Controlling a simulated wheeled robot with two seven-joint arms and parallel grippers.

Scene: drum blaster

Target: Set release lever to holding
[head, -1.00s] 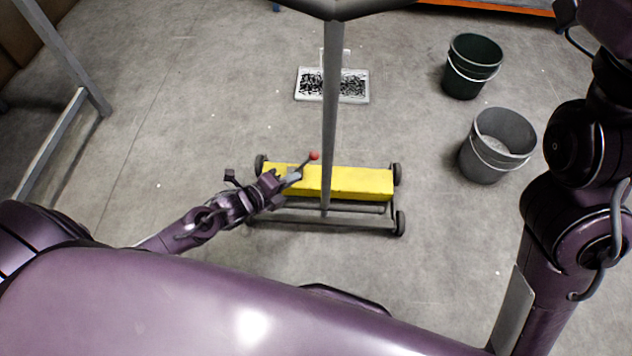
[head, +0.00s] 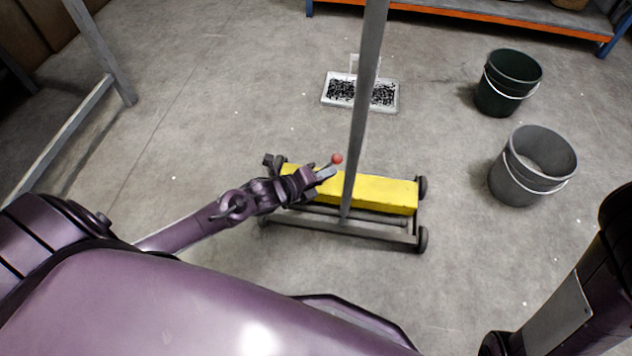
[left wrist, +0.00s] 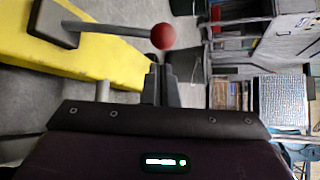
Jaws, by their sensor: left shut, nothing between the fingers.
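The yellow magnet bar (head: 370,190) hangs in a wheeled frame on the floor ahead of me. The release lever, a thin rod with a red ball knob (head: 337,159), rises at the bar's left part. In the left wrist view the red knob (left wrist: 164,36) and the lever rod (left wrist: 110,29) lie beyond my fingertips, with the grey lever mount (left wrist: 55,24) on the yellow bar. My left gripper (head: 325,173) is shut and empty, close to the knob; whether it touches the lever I cannot tell. My right gripper is out of view.
A grey upright pole (head: 366,90) rises from the frame just right of the lever. A tray of dark metal bits (head: 327,91) lies beyond. A green bucket (head: 508,85) and a grey bucket (head: 530,168) stand to the right. Floor between is clear.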

